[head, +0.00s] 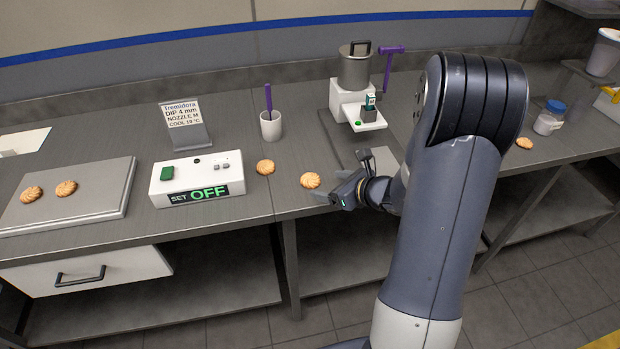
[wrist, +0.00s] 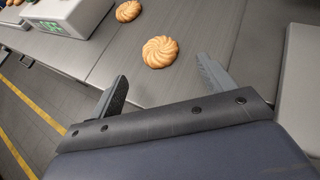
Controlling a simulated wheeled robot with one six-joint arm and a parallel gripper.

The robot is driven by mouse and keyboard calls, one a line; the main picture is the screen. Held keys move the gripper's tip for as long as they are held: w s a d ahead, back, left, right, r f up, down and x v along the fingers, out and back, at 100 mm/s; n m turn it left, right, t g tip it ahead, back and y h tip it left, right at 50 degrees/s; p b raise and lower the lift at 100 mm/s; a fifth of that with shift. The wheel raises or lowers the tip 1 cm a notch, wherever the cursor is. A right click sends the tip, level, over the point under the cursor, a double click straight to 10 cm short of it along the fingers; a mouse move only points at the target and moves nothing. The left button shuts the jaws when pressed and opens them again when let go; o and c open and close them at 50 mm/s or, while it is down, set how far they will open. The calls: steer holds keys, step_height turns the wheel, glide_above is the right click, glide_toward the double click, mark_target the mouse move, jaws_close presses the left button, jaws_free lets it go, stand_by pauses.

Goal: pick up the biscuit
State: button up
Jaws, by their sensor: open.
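A round ridged golden biscuit (head: 310,180) lies on the grey counter (head: 240,216) near its front edge, just left of my gripper. A second biscuit (head: 265,167) lies a little further left, beside the white box. My gripper (head: 330,194) is low over the counter, open and empty. In the wrist view the nearer biscuit (wrist: 160,52) lies beyond the two spread fingertips (wrist: 164,82), between their directions and apart from both. The second biscuit (wrist: 128,11) shows behind it at the upper left.
A white box with an OFF display (head: 197,178) stands left of the biscuits. A tray (head: 110,200) with two biscuits is further left. A pot machine (head: 353,90), a cup (head: 270,126) and a sign stand (head: 187,128) are behind. Another biscuit (head: 524,143) lies right of my arm.

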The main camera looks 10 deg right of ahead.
mark_target(313, 179)
steer(key=x, duration=0.2)
steer(key=p+x, duration=0.1)
steer(key=x, duration=0.1)
steer(key=shift+w+a+r, duration=0.2)
steer(key=shift+r, duration=0.15)
steer(key=shift+w+a+f, duration=0.25)
steer(key=shift+w+f, duration=0.05)
steer(key=shift+w, duration=0.15)
steer(key=shift+c, duration=0.2)
steer(key=c, duration=0.7)
